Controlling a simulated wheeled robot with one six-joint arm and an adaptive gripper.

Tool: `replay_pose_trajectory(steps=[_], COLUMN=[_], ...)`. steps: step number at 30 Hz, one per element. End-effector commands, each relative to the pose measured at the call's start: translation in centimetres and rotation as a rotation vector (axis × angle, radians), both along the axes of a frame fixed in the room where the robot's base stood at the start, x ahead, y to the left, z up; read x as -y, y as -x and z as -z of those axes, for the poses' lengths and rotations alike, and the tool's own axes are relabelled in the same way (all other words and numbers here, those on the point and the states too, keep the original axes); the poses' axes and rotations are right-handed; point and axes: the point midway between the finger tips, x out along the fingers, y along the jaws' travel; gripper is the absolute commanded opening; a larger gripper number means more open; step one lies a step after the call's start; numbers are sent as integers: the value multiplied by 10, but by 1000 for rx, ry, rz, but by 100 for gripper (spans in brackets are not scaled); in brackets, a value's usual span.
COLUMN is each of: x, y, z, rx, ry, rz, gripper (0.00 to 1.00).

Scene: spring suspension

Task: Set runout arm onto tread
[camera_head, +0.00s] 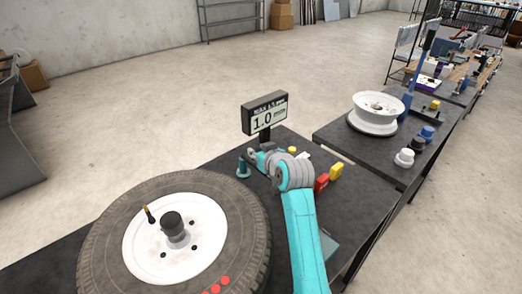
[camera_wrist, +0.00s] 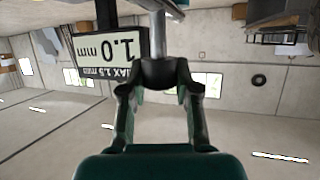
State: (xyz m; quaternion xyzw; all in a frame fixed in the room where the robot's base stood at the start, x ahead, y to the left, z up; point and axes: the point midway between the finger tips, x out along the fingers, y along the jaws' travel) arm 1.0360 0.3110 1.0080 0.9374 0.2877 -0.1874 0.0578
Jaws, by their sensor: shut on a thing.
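A large tyre (camera_head: 100,245) on a white wheel lies flat at the front left, with its tread on the outer side. My gripper (camera_wrist: 160,80) is shut on a dark rounded knob (camera_wrist: 162,72) with a grey post, which I take to be part of the runout arm. My own arm hides part of this area. I cannot tell from here whether the held part touches anything.
A display (camera_head: 265,114) reading 1.0 mm stands behind my gripper. Red (camera_head: 321,182) and yellow (camera_head: 336,171) blocks lie right of my arm. Red dots (camera_head: 216,289) mark the tyre's near side. Another table (camera_head: 345,140) with a white rim (camera_head: 377,108) stands at right.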

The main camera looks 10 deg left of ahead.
Motion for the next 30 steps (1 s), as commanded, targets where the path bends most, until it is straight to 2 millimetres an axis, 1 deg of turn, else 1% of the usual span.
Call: replay_pose_trajectory(steps=[1, 8, 20, 21, 23, 24, 30], x=[-3, -4, -4, -4, -4, -4, -4], y=[3, 6, 6, 6, 6, 6, 5], z=[3, 2, 2, 2, 2, 1, 1], rx=[-3, -2, -2, -2, -2, -1, 0], ry=[2, 0, -2, -2, -1, -1, -2], rz=[13, 62, 69, 68, 69, 69, 70], gripper=[0, 0, 0, 38, 53, 57, 57])
